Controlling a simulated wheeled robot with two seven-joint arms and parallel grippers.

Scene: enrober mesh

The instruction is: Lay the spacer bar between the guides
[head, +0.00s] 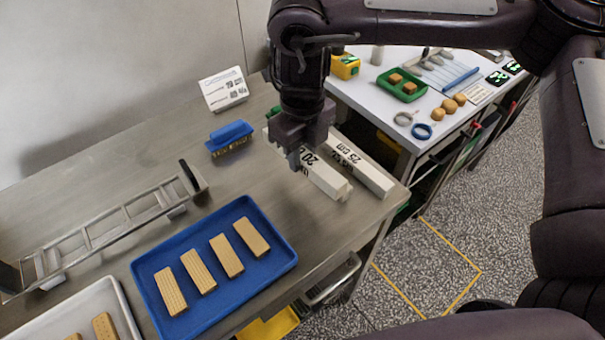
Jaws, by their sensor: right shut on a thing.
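My right gripper (298,156) points down over the far right part of the steel table and is shut on the white bar marked "20" (330,181). The gripper hides part of this bar, and I cannot tell whether it is clear of the table. A second white bar marked "25 cm" (366,174) lies beside it on the right, nearly parallel. A metal ladder-like frame (110,225) with two long rails, crosspieces and dark upright ends stands at the left of the table; its rails look like the guides. My left gripper is not in view.
A blue tray (284,262) with several biscuits lies at the front, beside a pale tray (120,295). A blue-handled brush (231,137) and a white sign (224,90) stand behind. A white side table (350,90) holds a green tray (418,96) and tape rings.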

